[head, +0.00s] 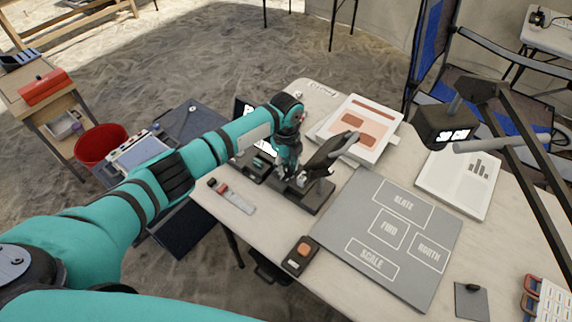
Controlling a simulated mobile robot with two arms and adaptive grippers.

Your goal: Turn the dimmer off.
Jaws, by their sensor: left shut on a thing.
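My left gripper (289,172) reaches down to the table beside a black stand (312,196) with a tilted dark head. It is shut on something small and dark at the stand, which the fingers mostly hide. A small black box with an orange-red top piece (301,254) sits at the table's near edge; it may be the dimmer, but I cannot tell for sure. The gripper is beyond this box and apart from it. My right gripper is not in view.
A grey mat with labelled outlines (336,233) lies mid-table. A small strip-shaped tool (232,197) lies left. A red bucket (101,144) stands on the sand.

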